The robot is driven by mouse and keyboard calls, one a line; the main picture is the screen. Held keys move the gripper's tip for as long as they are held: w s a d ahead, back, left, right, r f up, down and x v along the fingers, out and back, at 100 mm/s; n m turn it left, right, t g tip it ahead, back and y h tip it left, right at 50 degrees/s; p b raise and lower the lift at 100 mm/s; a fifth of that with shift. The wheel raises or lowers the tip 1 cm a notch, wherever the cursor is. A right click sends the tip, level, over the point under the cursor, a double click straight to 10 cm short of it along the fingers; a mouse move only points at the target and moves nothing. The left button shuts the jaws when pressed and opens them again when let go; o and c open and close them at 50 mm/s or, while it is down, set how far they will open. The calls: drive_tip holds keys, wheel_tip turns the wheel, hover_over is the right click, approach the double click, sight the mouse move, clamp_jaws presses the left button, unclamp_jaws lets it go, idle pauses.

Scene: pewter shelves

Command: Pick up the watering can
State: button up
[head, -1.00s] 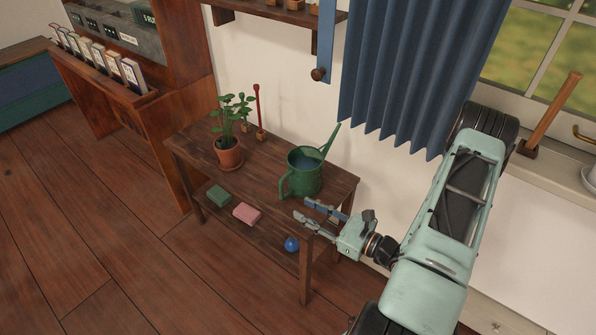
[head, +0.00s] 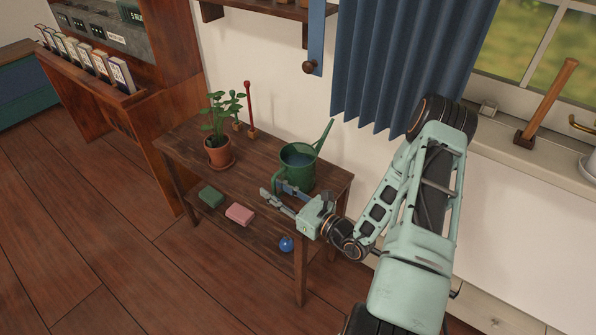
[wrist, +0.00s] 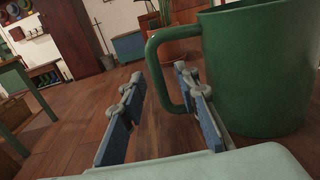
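The green watering can (head: 298,172) stands upright on the wooden table (head: 185,140), its spout pointing up and right. In the wrist view the can's body (wrist: 255,75) fills the right side, and its loop handle (wrist: 155,62) reaches left toward my fingers. My gripper (head: 270,190) is open at the can's front side. In the wrist view its two blue-padded fingers (wrist: 158,100) are apart, with the lower part of the handle close to the right finger. I cannot tell whether they touch. The fingers partly hide the can's lower front in the head view.
A potted plant (head: 218,150) stands on the table left of the can, with a red-topped stick (head: 248,105) behind it. Green (head: 211,196) and pink (head: 240,213) blocks and a blue ball (head: 286,244) lie on the lower shelf. A blue curtain (head: 405,65) hangs behind.

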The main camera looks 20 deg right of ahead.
drive_tip(key=shift+w+a, duration=0.15)
drive_tip(key=shift+w, duration=0.05)
clamp_jaws()
idle(0.3)
drive_tip(key=shift+r, duration=0.15)
